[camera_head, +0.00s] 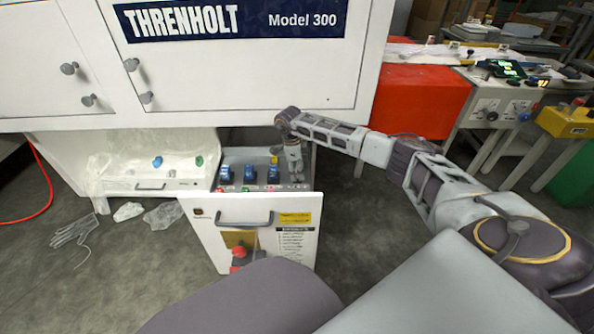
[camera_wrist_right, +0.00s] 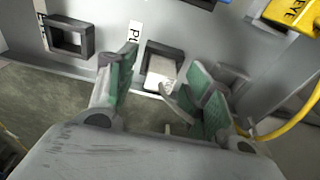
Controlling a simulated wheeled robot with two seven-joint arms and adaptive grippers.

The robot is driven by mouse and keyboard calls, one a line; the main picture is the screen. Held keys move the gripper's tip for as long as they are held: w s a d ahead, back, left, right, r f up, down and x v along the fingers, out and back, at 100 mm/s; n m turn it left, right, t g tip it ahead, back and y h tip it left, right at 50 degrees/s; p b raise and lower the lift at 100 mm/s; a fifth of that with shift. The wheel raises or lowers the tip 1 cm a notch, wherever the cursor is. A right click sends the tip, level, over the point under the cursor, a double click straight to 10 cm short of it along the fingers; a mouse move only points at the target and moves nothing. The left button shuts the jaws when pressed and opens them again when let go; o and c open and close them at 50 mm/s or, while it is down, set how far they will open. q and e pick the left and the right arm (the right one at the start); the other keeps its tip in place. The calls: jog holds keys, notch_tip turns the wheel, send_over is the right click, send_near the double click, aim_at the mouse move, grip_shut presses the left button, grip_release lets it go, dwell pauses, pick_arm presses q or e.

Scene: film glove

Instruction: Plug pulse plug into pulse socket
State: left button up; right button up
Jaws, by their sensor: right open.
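In the right wrist view, a pale grey plug with partly legible lettering (camera_wrist_right: 160,72) sits in a dark-framed square socket (camera_wrist_right: 165,48). A white label starting "PU" (camera_wrist_right: 135,32) stands beside this socket. My right gripper (camera_wrist_right: 164,68) is open, its green-padded fingers on either side of the pale plug, with a gap visible on the left. How deep the plug sits is unclear. In the head view my right gripper (camera_head: 294,158) points down at the right part of the open drawer and hides what is under it. My left gripper is not in view.
An empty dark socket (camera_wrist_right: 68,37) lies to the left. A yellow plug marked "EYE" (camera_wrist_right: 295,12) with a yellow cable is at upper right. Blue plugs (camera_head: 249,173) stand in the drawer (camera_head: 215,232). The white cabinet (camera_head: 235,75) overhangs behind.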

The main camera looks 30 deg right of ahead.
notch_tip(320, 180, up, 12)
jog(key=a, duration=0.1)
jog(key=shift+w+a, duration=0.15)
jog(key=shift+w, duration=0.2)
jog(key=shift+f, duration=0.15)
dwell(0.9)
